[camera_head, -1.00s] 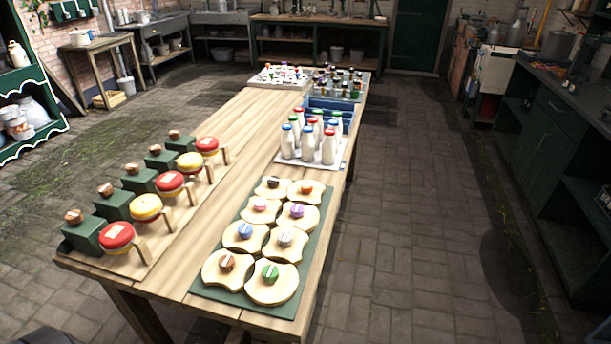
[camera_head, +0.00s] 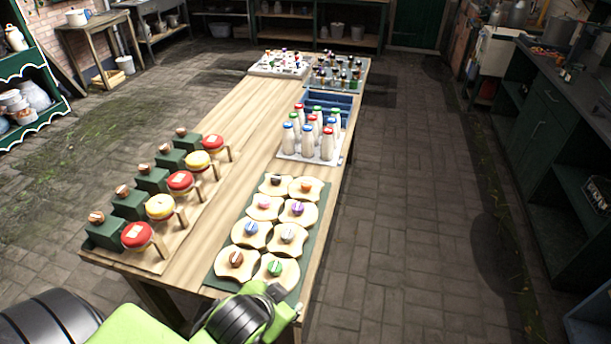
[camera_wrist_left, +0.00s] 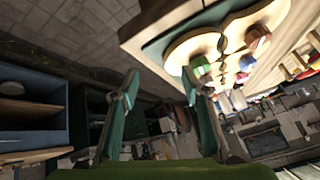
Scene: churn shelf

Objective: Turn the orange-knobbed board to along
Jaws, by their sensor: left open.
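The orange-knobbed board (camera_head: 314,192) is a pale wooden board with concave sides, at the back right of two columns of similar boards on a green mat (camera_head: 226,285). Its orange knob (camera_head: 306,186) stands at its middle; its stripe is too small to read. My left gripper (camera_head: 285,302) is at the near end of the mat, close to the green-knobbed board (camera_head: 287,278) and far from the orange one. In the left wrist view its two fingers (camera_wrist_left: 162,108) are spread with nothing between them. My right gripper is not in view.
Boards with black, pink, purple, blue, white, brown and green knobs crowd the mat. Milk bottles (camera_head: 309,138) stand behind it. A row of green blocks with red and yellow discs (camera_head: 160,207) lies to the left. A bare strip of tabletop (camera_head: 225,205) runs between.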

